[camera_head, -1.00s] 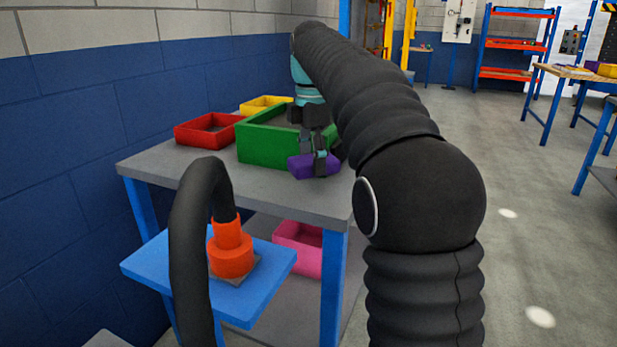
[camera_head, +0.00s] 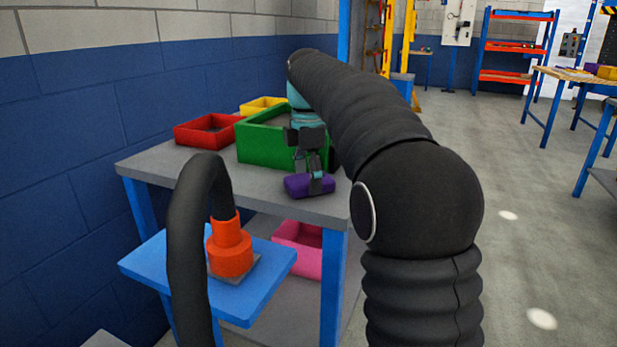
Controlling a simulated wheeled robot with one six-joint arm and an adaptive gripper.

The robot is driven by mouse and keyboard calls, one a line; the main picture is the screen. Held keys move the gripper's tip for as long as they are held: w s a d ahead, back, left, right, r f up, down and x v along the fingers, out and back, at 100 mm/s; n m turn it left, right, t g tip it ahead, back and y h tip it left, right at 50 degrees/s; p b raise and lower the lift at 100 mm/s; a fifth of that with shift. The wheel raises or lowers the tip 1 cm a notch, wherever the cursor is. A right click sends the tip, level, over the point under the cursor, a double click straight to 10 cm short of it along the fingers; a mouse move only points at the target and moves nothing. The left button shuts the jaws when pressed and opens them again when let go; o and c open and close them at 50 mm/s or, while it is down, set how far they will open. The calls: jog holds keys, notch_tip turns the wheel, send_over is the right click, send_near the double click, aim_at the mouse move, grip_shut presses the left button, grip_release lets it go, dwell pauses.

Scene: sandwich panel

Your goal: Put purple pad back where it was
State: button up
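The purple pad (camera_head: 298,187) is a small rounded block at the front right of the grey table top (camera_head: 250,190), in front of the green bin. My gripper (camera_head: 314,176) points down with its fingers at the pad, and it looks shut on it. The pad appears at or just above the table surface; I cannot tell whether it touches. The far side of the pad is hidden by the fingers.
A green bin (camera_head: 262,148) stands right behind the gripper. A red bin (camera_head: 205,130) and a yellow bin (camera_head: 262,104) sit further back. A pink bin (camera_head: 290,240) is on the lower shelf. The table's front left is clear.

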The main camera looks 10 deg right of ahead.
aim_at(308, 179)
dwell(0.3)
notch_tip(308, 179, up, 12)
jog(key=p, duration=0.1)
dwell(0.7)
jog(key=shift+s+r, duration=0.1)
jog(key=shift+r, duration=0.05)
jog(key=s+f+m+t, duration=0.1)
jog(key=s+f+m, duration=0.1)
jog(key=s+m, duration=0.4)
jog(key=s+f+m+t, duration=0.2)
jog(key=s+f+m, duration=0.15)
jog(key=s, duration=0.45)
jog(key=s+f+m+t, duration=0.2)
jog(key=s+f+m, duration=0.8)
jog(key=s+f, duration=0.6)
jog(key=shift+d+f+t, duration=0.3)
jog(key=shift+f, duration=0.6)
